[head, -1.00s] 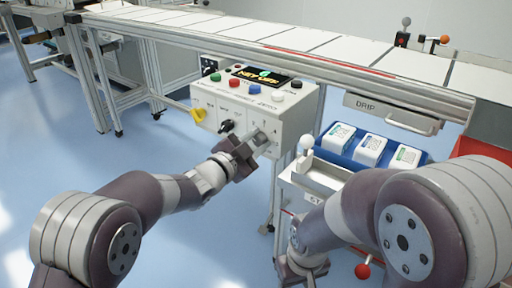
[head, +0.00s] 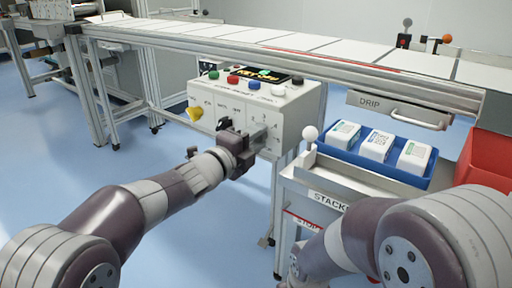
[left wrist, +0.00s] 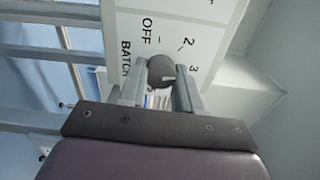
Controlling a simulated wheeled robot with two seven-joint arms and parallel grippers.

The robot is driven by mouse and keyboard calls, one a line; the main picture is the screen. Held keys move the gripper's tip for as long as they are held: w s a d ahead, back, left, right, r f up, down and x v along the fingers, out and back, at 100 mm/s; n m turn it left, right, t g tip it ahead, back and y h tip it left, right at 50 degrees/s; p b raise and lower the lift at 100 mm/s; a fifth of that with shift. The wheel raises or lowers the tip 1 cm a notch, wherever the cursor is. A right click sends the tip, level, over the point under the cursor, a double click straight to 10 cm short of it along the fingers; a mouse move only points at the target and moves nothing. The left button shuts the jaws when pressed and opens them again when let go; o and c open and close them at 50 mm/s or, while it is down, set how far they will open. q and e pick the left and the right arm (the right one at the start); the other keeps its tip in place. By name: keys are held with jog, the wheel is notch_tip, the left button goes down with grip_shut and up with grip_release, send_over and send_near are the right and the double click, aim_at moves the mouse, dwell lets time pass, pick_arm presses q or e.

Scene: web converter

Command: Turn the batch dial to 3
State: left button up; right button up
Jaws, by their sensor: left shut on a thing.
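The batch dial (left wrist: 160,70) is a round dark grey knob on a white panel in the left wrist view, with OFF, 2, 3 and BATCH printed around it. A pale mark on the dial points toward the right of that picture, roughly the side of the 3. My left gripper (left wrist: 158,88) has a finger on each side of the dial and is shut on it. In the head view my left gripper (head: 260,138) is at the lower right of the control box (head: 288,118) front, hiding the dial. My right gripper is out of view behind my right arm.
A yellow knob (head: 195,113) and a black knob (head: 224,123) sit left of my gripper. Coloured buttons and a display (head: 265,76) are on top of the box. A blue tray (head: 345,158) of white packs and a red bin (head: 490,158) stand right. The conveyor (head: 300,45) runs behind.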

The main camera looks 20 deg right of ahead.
pick_arm(q)
jog(key=shift+f+m+b, duration=0.2)
jog(key=shift+m+b, duration=0.55)
jog(key=shift+m, duration=0.25)
jog(key=o, duration=1.1)
jog(key=shift+r, duration=0.15)
jog(key=shift+c, duration=0.2)
jog(key=p+v, duration=0.3)
jog(key=v, duration=0.9)
jog(key=shift+s+a, duration=0.25)
jog(key=shift+a, duration=0.05)
